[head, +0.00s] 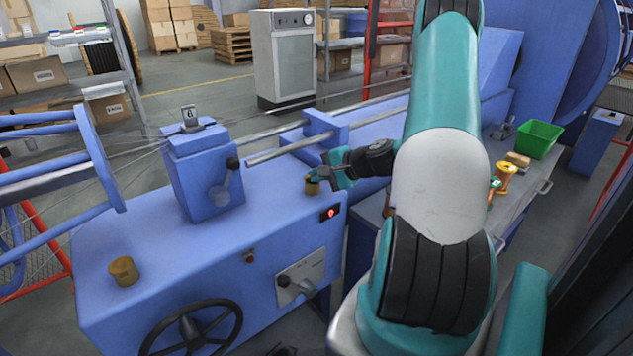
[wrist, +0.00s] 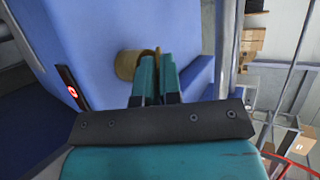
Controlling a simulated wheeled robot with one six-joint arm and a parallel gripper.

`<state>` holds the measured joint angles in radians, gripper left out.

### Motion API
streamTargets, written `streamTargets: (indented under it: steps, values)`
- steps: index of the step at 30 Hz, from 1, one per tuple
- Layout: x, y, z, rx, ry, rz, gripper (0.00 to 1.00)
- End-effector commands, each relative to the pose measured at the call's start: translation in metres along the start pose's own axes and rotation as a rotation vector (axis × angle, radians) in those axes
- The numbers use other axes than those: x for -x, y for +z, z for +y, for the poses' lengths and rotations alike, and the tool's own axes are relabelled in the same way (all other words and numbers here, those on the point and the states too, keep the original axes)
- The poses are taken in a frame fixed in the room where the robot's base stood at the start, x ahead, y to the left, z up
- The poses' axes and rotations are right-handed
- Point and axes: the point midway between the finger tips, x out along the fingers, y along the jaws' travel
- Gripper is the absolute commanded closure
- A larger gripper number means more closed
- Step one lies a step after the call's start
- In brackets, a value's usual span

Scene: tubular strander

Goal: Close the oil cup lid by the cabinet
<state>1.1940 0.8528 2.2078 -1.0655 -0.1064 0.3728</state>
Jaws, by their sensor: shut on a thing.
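A brass oil cup (head: 313,188) stands on the blue machine top near its right end, and it also shows in the wrist view (wrist: 126,65). Its thin brass lid (wrist: 157,51) stands raised at the cup's right side in the wrist view. My gripper (head: 322,178) is at this cup. In the wrist view its two teal fingers (wrist: 156,66) are close together with the lid's edge between their tips. The fingers hide part of the lid and cup. A second brass oil cup (head: 124,270) stands at the machine's front left, away from my gripper.
A red-lit button (head: 330,213) sits below the cup on the machine's front. A blue block with a lever (head: 205,170) and a steel rod (head: 275,152) are to the left. A handwheel (head: 190,328) juts out in front. A pale cabinet (head: 284,60) stands behind.

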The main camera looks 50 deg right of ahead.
Motion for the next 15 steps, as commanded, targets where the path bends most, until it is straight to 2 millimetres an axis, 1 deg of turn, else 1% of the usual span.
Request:
streamTargets:
  steps: [1, 15]
  values:
    - [-0.0009, -0.0016, 0.0036, 0.004, -0.013, 0.003, 1.00]
    - [0.0002, -0.0002, 0.0021, 0.019, -0.043, 0.000, 1.00]
